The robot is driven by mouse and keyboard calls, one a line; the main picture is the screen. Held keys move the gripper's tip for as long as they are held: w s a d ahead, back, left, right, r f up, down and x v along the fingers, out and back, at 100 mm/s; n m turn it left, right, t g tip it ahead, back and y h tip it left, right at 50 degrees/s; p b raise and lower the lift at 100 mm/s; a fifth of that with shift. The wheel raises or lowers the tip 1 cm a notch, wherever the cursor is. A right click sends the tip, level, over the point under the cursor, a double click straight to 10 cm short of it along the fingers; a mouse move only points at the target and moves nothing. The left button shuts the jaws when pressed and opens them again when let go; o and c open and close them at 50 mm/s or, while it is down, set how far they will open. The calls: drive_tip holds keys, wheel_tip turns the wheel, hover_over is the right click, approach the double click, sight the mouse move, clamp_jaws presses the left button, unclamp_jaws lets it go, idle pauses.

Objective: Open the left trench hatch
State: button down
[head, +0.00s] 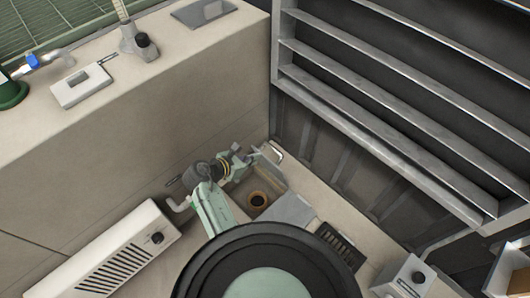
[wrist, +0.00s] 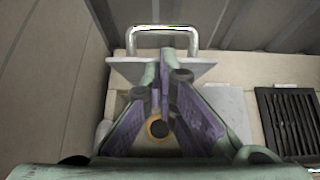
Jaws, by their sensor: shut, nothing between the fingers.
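The left trench hatch (head: 266,163) is a thin grey plate, raised off its opening and tilted at the far end of the trench. In the wrist view the plate (wrist: 195,71) lies across the view, with its bright metal loop handle (wrist: 163,30) beyond it. My gripper (head: 250,154) is at the raised plate. In the wrist view my gripper (wrist: 167,58) has its fingertips together with nothing between them, overlapping the plate just short of the handle. I cannot tell whether they touch it. The uncovered pit holds an orange-rimmed round opening (head: 258,199), also in the wrist view (wrist: 157,127).
A flat grey cover plate (head: 293,209) and a dark slotted grate (head: 340,245) lie right of the pit. A beige wall block (head: 150,125) stands close on the left, a metal shelf rack (head: 385,110) at the right. A vented box (head: 115,255) sits at lower left.

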sight(265, 158)
drive_tip(key=x, duration=0.6)
drive_tip(key=shift+w+d+r, duration=0.2)
drive_tip(key=shift+w+d, duration=0.2)
drive_tip(key=shift+w+d+r+p, duration=0.1)
drive_tip(key=shift+r+p, duration=0.05)
drive_tip(key=shift+p, duration=0.25)
drive_tip(key=w+d+g+y+p, duration=0.1)
drive_tip(key=w+d+p, duration=0.4)
drive_tip(key=w+d, duration=0.1)
drive_tip(key=shift+r, duration=0.2)
drive_tip(key=shift+r+p, duration=0.1)
drive_tip(key=shift+p, duration=0.2)
